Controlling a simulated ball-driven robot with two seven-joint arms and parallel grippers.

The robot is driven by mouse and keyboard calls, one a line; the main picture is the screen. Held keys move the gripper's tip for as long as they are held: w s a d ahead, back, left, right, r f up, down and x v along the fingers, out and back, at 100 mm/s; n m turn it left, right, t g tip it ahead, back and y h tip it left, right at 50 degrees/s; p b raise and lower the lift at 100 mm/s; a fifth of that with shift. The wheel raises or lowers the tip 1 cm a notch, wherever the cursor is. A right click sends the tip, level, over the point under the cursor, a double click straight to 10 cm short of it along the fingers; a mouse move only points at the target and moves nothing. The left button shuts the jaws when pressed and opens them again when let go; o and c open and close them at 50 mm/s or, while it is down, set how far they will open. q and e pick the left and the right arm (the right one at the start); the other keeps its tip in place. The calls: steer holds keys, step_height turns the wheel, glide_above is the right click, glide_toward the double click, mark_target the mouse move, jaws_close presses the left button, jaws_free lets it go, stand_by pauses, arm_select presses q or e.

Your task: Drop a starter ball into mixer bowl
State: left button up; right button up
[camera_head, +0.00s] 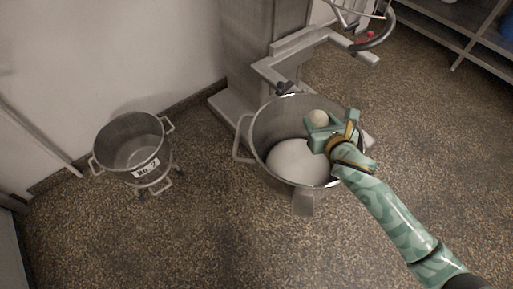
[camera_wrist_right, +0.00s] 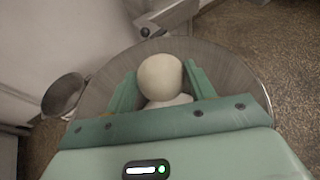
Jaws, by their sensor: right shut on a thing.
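The starter ball (camera_head: 319,117) is pale and round. My right gripper (camera_head: 320,122) is shut on it and holds it over the mixer bowl. In the right wrist view the ball (camera_wrist_right: 160,77) sits between the two green fingers (camera_wrist_right: 161,84). The mixer bowl (camera_head: 259,139) is a large steel bowl with side handles, standing under the mixer. A white mass (camera_head: 295,162) lies in its bottom. In the right wrist view the bowl's wall (camera_wrist_right: 222,72) surrounds the gripper from behind. My left gripper is in neither view.
A smaller steel bowl (camera_head: 112,135) with a label stands on a wheeled base at the left. The mixer column (camera_head: 255,45) and its bowl arms (camera_head: 300,50) rise behind the big bowl. A metal shelf (camera_head: 450,30) is at the upper right. The speckled floor in front is clear.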

steer(key=o, duration=0.9)
steer(key=shift+o, duration=0.9)
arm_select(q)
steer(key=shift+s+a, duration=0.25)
arm_select(e)
steer(key=shift+s, duration=0.1)
arm_select(q)
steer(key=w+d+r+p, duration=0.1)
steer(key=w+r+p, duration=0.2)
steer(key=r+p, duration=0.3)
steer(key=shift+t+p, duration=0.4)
steer(key=shift+p, duration=0.25)
arm_select(e)
steer(key=v, duration=1.6)
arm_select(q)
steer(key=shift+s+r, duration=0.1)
